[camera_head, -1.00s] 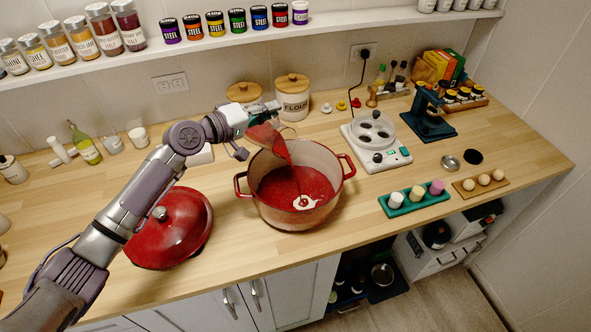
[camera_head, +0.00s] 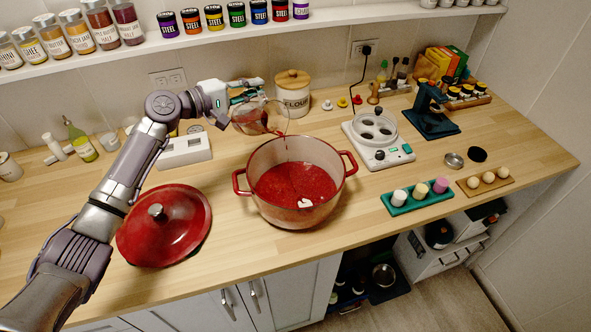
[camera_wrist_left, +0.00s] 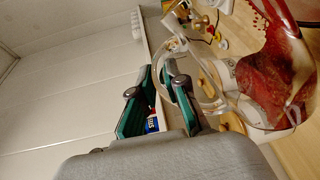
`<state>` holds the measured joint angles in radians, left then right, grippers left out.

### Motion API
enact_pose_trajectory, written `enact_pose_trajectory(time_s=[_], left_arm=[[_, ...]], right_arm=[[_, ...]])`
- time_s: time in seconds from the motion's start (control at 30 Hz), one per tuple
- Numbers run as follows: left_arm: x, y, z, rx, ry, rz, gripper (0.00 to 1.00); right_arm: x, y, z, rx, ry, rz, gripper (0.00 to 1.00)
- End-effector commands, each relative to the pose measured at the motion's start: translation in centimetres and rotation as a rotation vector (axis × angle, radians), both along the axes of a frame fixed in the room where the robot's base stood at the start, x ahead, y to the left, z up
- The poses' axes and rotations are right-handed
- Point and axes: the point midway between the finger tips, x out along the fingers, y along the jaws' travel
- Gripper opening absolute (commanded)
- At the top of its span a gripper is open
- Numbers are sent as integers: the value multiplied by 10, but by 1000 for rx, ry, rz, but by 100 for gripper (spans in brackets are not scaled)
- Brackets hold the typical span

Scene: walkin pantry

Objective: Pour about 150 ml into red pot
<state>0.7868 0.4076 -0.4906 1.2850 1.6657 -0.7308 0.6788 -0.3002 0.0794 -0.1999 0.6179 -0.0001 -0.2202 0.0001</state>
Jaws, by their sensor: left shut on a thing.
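The red pot (camera_head: 262,209) stands open on the wooden counter, with red liquid (camera_head: 294,183) and a small white patch inside. My left gripper (camera_head: 243,90) is shut on the handle of a clear glass jug (camera_head: 252,119). The jug is tilted above the pot's back left rim, with red liquid inside and a thin red trickle at its lip. In the left wrist view the gripper (camera_wrist_left: 166,92) grasps the handle of the jug (camera_wrist_left: 288,60), whose wall is coated red. The red lid (camera_head: 165,232) lies on the counter left of the pot. My right gripper is not in view.
A flour canister (camera_head: 293,100) stands behind the pot, and a white device (camera_head: 184,152) sits behind the lid. A white appliance (camera_head: 377,146) and a green tray (camera_head: 398,209) are to the right. The front counter edge is close to the pot.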

Motion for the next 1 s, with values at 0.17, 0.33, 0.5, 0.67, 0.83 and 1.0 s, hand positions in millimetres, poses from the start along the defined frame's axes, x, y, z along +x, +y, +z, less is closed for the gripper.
enact_pose_trajectory(time_s=[0.17, 0.33, 0.5, 0.67, 0.83, 1.0], left_arm=[[6, 4, 10, -68, 65, 0, 0], [7, 7, 8, -96, 97, -2, 0], [7, 7, 8, -94, 96, -1, 0], [7, 7, 8, -94, 95, -1, 0], [7, 7, 8, -94, 95, -1, 0], [7, 7, 8, -93, 94, -2, 0]], right_arm=[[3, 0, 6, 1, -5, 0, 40], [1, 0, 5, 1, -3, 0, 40], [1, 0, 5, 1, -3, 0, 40], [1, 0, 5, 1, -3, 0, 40], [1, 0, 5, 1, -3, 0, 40], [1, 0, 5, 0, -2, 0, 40]])
